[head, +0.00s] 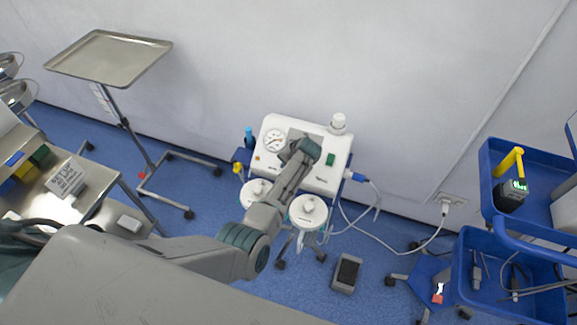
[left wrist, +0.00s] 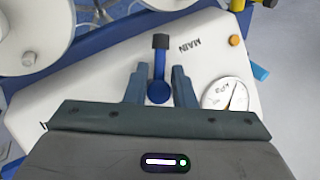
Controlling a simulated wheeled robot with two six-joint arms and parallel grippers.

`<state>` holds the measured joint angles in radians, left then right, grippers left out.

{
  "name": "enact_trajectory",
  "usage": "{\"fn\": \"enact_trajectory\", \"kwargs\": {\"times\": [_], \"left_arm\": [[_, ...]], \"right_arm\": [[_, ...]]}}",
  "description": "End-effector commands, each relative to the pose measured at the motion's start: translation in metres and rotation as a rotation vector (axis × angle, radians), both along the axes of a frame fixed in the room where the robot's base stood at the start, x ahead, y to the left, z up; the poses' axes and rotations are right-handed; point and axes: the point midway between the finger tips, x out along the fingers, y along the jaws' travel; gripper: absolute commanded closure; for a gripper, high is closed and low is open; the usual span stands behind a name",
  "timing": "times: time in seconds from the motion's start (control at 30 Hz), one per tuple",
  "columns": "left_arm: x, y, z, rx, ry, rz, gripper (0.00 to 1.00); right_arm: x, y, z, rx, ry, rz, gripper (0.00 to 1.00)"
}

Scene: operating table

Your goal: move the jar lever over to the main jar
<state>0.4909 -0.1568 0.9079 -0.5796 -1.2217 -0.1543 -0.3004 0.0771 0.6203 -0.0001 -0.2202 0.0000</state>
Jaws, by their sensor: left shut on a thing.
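The jar lever (left wrist: 159,65) is a blue handle with a black tip and a round blue hub on the white suction unit (head: 326,176). In the left wrist view it points up the picture, its tip just left of the upside-down MAIN label (left wrist: 189,47). My left gripper (head: 304,148) is over the unit's top, shut on the lever, one finger on each side; in the left wrist view the gripper (left wrist: 159,78) shows around it. In the head view the gripper hides the lever. Two white-lidded jars, left (head: 255,192) and right (head: 309,210), stand before the unit. My right gripper is out of view.
A gauge (head: 273,141) and green switch (head: 330,159) flank my gripper on the unit. A steel tray stand (head: 108,58) is at the left, a blue cart (head: 500,225) at the right. A foot pedal (head: 346,273) and cables lie near the floor.

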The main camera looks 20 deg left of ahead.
Motion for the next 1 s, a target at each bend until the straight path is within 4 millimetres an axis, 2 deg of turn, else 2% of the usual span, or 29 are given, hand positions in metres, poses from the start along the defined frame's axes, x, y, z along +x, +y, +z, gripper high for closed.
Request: {"fn": "enact_trajectory", "kwargs": {"times": [0.3,0.8,0.83,0.87,1.0], "left_arm": [[0.0014,-0.0012,0.0014,0.057,-0.006,-0.087,1.0],[0.0014,-0.0011,0.001,0.068,-0.006,-0.1,1.0],[0.0014,-0.0011,0.001,0.068,-0.006,-0.1,0.73],[0.0014,-0.0011,0.001,0.067,-0.005,-0.1,0.68],[0.001,-0.0005,0.0007,0.068,-0.005,-0.099,0.68]], "right_arm": [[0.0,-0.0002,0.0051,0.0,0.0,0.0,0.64],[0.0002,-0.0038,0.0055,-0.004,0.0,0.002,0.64],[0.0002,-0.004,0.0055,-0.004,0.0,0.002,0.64],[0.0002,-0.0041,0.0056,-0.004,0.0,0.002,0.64],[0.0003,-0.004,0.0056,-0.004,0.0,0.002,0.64]]}}
